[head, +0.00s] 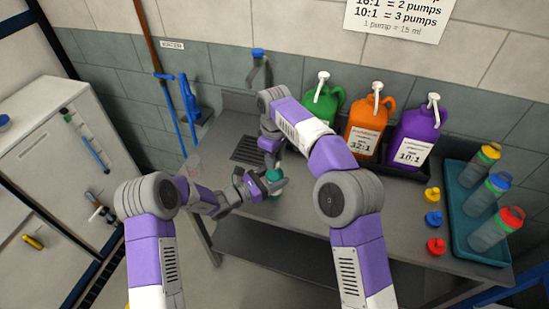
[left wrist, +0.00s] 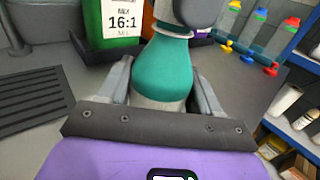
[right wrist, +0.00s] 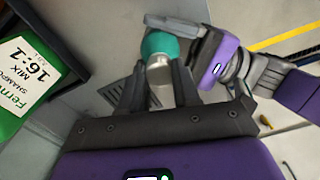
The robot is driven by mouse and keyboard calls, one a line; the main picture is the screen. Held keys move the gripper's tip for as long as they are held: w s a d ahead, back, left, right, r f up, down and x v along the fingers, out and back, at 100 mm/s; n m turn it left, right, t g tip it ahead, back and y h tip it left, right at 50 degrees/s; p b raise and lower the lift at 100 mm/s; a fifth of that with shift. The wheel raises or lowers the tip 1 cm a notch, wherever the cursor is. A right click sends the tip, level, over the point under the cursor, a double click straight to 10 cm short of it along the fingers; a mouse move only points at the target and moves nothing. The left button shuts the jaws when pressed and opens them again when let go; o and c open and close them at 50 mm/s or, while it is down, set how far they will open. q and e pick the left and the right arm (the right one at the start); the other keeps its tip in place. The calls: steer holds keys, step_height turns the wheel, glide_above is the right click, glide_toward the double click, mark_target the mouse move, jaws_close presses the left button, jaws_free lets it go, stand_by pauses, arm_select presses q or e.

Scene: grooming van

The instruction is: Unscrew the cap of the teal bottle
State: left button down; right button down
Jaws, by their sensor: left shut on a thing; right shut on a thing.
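The teal bottle (head: 274,186) stands on the grey counter (head: 300,222) near its front edge. My left gripper (head: 257,186) is shut on its body from the left side. In the left wrist view the teal body (left wrist: 165,72) sits between the fingers, with a pale band above and below the teal. My right gripper (head: 270,158) comes down from above and is shut on the bottle's top. In the right wrist view its fingers (right wrist: 160,88) close around a grey-white part, with the teal (right wrist: 160,45) beyond. The cap itself is mostly hidden by my right gripper.
Green (head: 322,105), orange (head: 366,125) and purple (head: 414,135) jugs with pumps stand in a black tray behind. A blue tray (head: 462,238) with capped bottles is at right. Yellow, blue and red caps (head: 436,246) lie beside it. A drain grate (head: 249,150) is behind left.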

steer(key=n, duration=0.7)
steer(key=shift+n, duration=0.4)
steer(key=n, duration=0.8)
steer(key=shift+n, duration=0.4)
steer(key=shift+r, duration=0.3)
steer(key=shift+r, duration=0.8)
steer(key=shift+r, duration=0.1)
steer(key=shift+r, duration=1.95)
